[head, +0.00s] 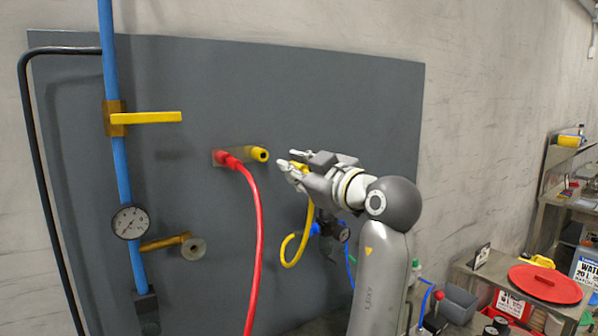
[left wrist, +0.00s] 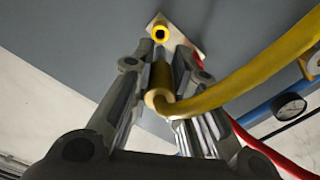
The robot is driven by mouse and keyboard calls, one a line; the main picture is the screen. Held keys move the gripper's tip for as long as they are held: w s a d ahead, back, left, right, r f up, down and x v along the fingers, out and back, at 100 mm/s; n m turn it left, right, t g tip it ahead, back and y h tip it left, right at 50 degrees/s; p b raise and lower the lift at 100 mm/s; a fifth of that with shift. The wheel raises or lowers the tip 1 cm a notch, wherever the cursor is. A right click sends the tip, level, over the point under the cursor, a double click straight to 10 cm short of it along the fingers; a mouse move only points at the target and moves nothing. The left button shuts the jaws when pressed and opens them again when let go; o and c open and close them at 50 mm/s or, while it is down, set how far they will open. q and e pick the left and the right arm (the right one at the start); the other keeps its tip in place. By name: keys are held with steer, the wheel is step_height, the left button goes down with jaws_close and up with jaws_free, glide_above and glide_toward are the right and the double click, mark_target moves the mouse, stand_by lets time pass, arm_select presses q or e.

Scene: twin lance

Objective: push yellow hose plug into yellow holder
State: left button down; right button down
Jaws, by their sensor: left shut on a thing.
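The yellow holder (head: 258,154) is a short round socket that sticks out from the grey panel; its open mouth shows in the left wrist view (left wrist: 160,33). My left gripper (head: 288,160) is just right of the holder and is shut on the yellow hose plug (left wrist: 160,78). In the left wrist view the plug lies between the two fingers, its front end towards the holder and a visible gap between them. In the head view the fingers mostly hide the plug. The yellow hose (head: 291,262) hangs from it in a loop. My right gripper is not in view.
A red hose (head: 257,230) is plugged in directly left of the yellow holder and hangs down. A blue pipe (head: 121,170) with a yellow lever (head: 150,117) and a gauge (head: 130,222) stands farther left. A red lid (head: 545,283) lies at the lower right.

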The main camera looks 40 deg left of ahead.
arm_select(q)
steer(key=shift+x, duration=2.7)
steer(key=shift+b+x, duration=0.3)
steer(key=shift+x, duration=2.05)
stand_by(1.5)
steer(key=c, duration=1.7)
jaws_free()
steer(key=o, duration=0.6)
